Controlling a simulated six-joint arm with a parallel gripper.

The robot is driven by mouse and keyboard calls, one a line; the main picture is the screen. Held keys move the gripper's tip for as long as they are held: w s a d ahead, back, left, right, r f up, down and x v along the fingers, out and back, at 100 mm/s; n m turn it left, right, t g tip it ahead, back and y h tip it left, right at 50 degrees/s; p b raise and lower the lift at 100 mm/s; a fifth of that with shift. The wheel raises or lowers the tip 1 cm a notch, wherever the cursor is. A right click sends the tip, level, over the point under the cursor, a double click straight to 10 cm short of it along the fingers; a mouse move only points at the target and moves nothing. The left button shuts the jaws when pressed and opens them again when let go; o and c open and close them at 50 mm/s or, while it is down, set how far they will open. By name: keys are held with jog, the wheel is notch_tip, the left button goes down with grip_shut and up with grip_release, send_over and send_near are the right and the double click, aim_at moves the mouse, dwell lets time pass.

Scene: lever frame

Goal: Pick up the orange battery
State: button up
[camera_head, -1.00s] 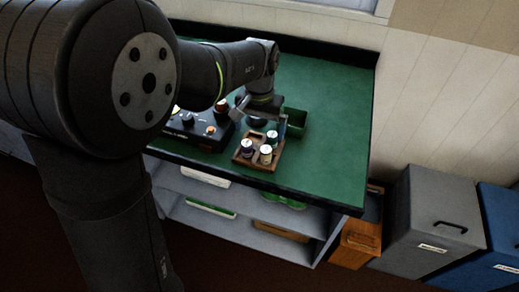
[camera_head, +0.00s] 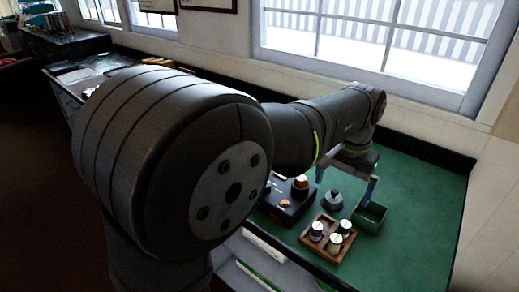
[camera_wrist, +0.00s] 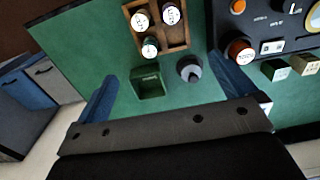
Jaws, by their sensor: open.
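An orange cylinder with a pale top (camera_wrist: 240,50), apparently the orange battery, stands upright at the near edge of the black panel box in the wrist view. In the head view it seems to be the copper-orange piece (camera_head: 301,183) on the box. My gripper (camera_head: 346,181) is open and empty, pointing down above the bench. In the wrist view my gripper (camera_wrist: 164,72) has its fingers spread wide, with the orange cylinder outside them, just beyond the right finger. Nothing is between the fingers at grasp height as far as I can tell.
A wooden tray (camera_head: 306,238) holds several bottle-like batteries with white tops. A green open bin (camera_head: 370,217) and a grey knobbed piece (camera_head: 333,201) stand beside it. The black panel box (camera_head: 287,206) is at left. The green bench (camera_head: 425,215) is clear at right.

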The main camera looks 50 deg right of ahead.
jog(key=c, duration=1)
jog(key=w+d+r+n, duration=0.4)
jog(key=w+r+n, duration=0.5)
jog(key=w+n, duration=0.4)
send_over(301, 185)
jog(key=f, duration=1.1)
jog(key=shift+w+d+f, duration=0.15)
jog(key=shift+w+d, duration=0.15)
jog(key=shift+w, duration=0.05)
jog(key=shift+d+f, duration=0.2)
jog(key=shift+f, duration=1.15)
jog(key=shift+d+f, duration=0.15)
jog(key=shift+f, duration=1.2)
